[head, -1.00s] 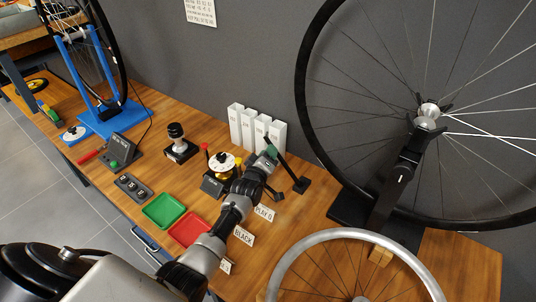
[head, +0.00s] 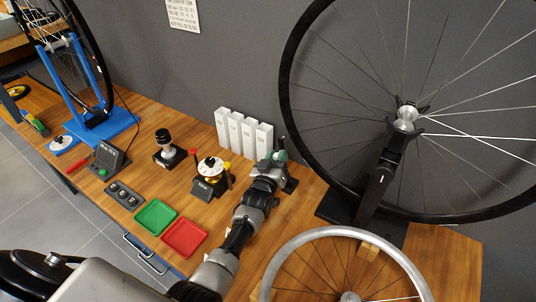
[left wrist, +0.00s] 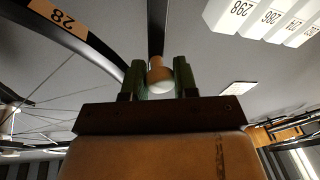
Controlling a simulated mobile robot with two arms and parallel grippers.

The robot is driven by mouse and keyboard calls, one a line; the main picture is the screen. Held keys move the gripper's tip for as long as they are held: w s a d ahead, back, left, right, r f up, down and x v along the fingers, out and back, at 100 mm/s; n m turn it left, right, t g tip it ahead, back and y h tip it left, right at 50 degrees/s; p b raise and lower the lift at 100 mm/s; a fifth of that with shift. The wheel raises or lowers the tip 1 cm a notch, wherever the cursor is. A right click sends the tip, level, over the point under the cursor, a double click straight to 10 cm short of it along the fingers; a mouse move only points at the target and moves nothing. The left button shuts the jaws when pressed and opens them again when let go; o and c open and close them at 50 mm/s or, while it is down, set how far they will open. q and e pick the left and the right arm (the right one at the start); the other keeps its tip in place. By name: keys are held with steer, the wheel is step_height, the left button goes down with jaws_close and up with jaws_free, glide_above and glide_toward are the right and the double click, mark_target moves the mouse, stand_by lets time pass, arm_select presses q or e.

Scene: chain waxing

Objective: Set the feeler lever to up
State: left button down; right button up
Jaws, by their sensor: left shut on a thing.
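My left gripper (head: 277,158) reaches in from below at the middle of the bench and is beside the feeler lever's black stand (head: 291,185). In the left wrist view its two green fingers (left wrist: 160,80) are shut on the lever's orange and white knob (left wrist: 158,72). A dark bar (left wrist: 157,28) runs up behind the knob in that view. In the head view the gripper hides most of the lever, so its exact angle is hard to tell. My right gripper is not in view.
Several white boxes (head: 222,125) stand against the wall left of the gripper. A large black-tyred wheel (head: 292,95) stands to the right, with a bare rim (head: 330,236) in front. A green tray (head: 155,216) and red tray (head: 184,238) lie left of my arm.

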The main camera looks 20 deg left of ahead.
arm_select(q)
steer(key=shift+s+d+m+h, duration=0.2)
steer(key=shift+d+m+h, duration=0.2)
steer(key=shift+d+m, duration=1)
steer(key=shift+d, duration=0.15)
steer(key=c, duration=0.9)
jaws_free()
steer(key=shift+o, duration=0.2)
steer(key=shift+r, duration=0.1)
steer(key=shift+s, duration=0.1)
steer(key=s+f, duration=0.2)
steer(key=s, duration=0.8)
steer(key=shift+s+d+p, duration=0.2)
steer(key=shift+s+p, duration=0.05)
steer(key=shift+p, duration=0.15)
